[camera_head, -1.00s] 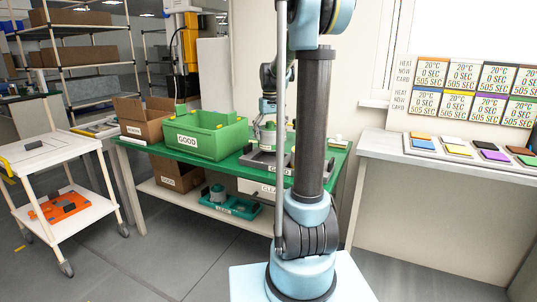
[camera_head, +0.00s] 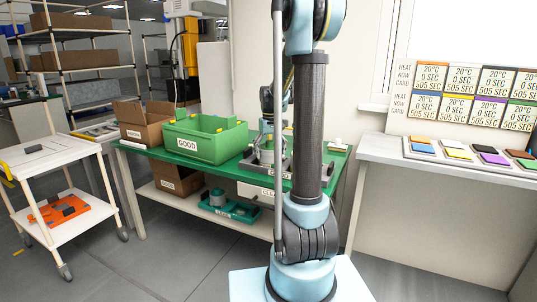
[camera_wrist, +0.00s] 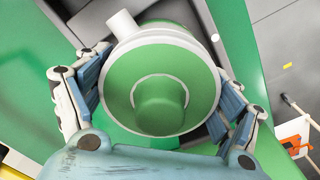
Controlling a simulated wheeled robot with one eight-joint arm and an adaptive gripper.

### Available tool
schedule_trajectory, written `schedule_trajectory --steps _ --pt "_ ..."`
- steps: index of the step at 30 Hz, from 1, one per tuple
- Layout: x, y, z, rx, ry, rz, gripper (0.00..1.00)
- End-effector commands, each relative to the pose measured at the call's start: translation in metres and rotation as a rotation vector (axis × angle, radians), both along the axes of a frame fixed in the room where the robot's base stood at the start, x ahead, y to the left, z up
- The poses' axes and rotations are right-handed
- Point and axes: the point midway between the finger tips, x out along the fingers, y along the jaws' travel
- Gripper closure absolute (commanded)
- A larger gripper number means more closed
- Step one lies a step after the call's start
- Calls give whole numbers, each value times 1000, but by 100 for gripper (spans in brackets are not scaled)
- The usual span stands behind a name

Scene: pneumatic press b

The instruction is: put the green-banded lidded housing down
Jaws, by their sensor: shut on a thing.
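The green-banded lidded housing (camera_wrist: 120,75) fills the middle of the wrist view, with a round green top, a raised green knob, a pale rim and a pale side stub pointing up-left. My gripper (camera_wrist: 163,108) is shut on it, with blue-padded fingers on its left and right sides. In the head view the housing (camera_head: 267,151) is small, partly behind my arm, low over or in a grey tray (camera_head: 250,164) on the green table (camera_head: 150,149). Whether its base touches the tray is hidden.
A green GOOD bin (camera_head: 206,143) stands left of the tray, with a cardboard box (camera_head: 146,122) beyond it. A teal fixture (camera_head: 229,207) lies on the lower shelf. A white cart (camera_head: 75,158) stands at left, and a bench with coloured cards (camera_head: 453,153) at right.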

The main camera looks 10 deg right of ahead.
Motion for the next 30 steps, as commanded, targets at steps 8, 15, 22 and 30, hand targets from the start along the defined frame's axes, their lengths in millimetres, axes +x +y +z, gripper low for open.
schedule_trajectory --steps 8,15,22,30 --pt "0 0 -1 0 0 0 0" --pt "0 0 -1 0 0 0 0" --pt "0 0 8 0 0 -1 0" --pt "0 0 49 0 0 -1 0"
